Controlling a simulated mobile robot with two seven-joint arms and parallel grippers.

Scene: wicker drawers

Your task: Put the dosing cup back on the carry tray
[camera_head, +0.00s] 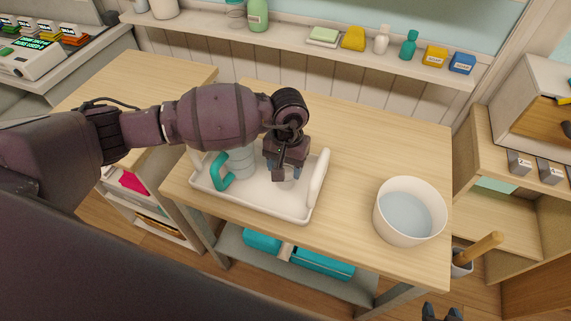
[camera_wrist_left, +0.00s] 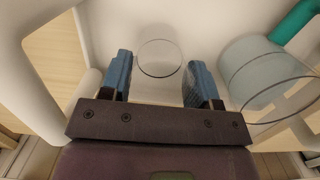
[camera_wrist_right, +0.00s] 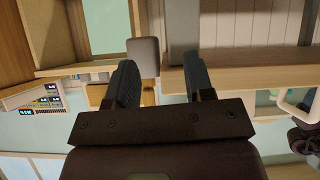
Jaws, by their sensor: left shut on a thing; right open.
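The white carry tray (camera_head: 250,198) sits on the wooden table, with an upright handle at each end. My left gripper (camera_head: 285,172) is over the tray's right half, pointing down and shut on the small clear dosing cup (camera_head: 286,184). In the left wrist view the cup's round rim (camera_wrist_left: 159,58) shows between the two blue fingertips. The cup is low over the tray floor; I cannot tell whether it touches. A clear jug with a teal handle (camera_head: 221,173) stands on the tray to the left of the cup. My right gripper (camera_wrist_right: 162,85) is open and empty, away from the tray.
A white bowl of water (camera_head: 409,212) stands on the table's right side. The tray's right handle (camera_head: 319,177) rises close beside my left gripper. Bottles and boxes line the back shelf (camera_head: 310,44). Teal boxes (camera_head: 322,264) lie under the table. The table's back right is clear.

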